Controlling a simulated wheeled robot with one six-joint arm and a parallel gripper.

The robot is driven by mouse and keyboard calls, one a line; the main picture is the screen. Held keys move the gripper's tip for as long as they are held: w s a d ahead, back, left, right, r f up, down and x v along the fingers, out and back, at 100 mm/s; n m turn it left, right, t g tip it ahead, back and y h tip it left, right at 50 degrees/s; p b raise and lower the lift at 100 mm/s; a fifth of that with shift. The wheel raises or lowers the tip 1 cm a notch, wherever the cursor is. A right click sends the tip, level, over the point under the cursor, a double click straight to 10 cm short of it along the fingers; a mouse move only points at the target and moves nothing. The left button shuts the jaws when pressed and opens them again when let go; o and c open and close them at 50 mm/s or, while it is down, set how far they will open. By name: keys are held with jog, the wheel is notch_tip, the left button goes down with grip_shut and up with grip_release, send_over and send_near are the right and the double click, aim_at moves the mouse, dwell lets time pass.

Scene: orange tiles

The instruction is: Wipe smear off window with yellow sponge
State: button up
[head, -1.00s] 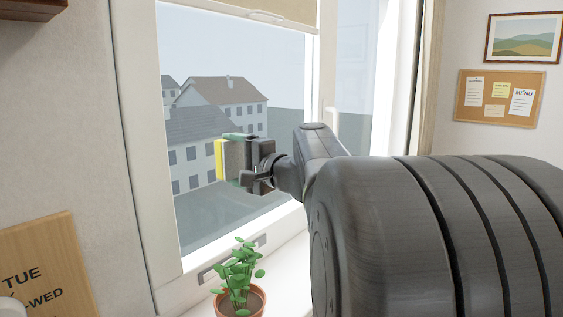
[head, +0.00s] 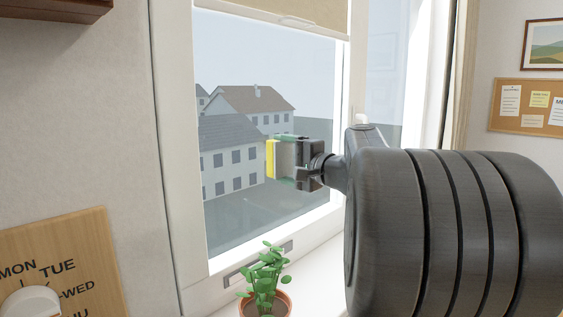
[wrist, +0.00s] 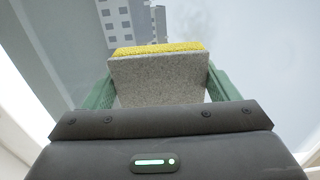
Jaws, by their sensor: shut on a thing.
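The yellow sponge (head: 270,159) shows in the head view as a yellow layer on a grey block, in front of the window (head: 300,75). In the wrist view the sponge (wrist: 160,48) has its yellow face pointing away from me, toward the window. My gripper (head: 292,160) is shut on the sponge, with a green finger on each side of the grey block in the wrist view (wrist: 158,88). I cannot tell whether the sponge touches the glass. A faint greyish patch, perhaps the smear (wrist: 200,22), shows on the glass in the wrist view.
A potted plant (head: 265,280) stands on the white sill (head: 316,262) below my gripper. A rolled blind (head: 290,12) hangs at the window's top. The white frame (head: 178,150) borders the glass at left. A wooden weekday dial (head: 85,262) is at lower left.

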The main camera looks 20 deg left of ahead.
jog(key=shift+w+d+r+p, duration=0.8)
jog(key=shift+w+d+r, duration=0.45)
jog(key=shift+w, duration=1.95)
jog(key=shift+s+a+f+b, duration=0.1)
jog(key=shift+s+a+b, duration=0.65)
jog(key=shift+s, duration=1.45)
jog(key=shift+s+a+f+b, duration=0.1)
jog(key=shift+s+a+b, duration=0.3)
jog(key=shift+s+a, duration=1.25)
jog(key=shift+s+a+b, duration=0.3)
jog(key=shift+s+b, duration=0.3)
jog(key=shift+s, duration=2.15)
jog(key=b, duration=0.2)
send_near(251, 153)
jog(key=shift+w+a, duration=0.2)
jog(key=shift+a, duration=0.15)
jog(key=shift+d, duration=0.1)
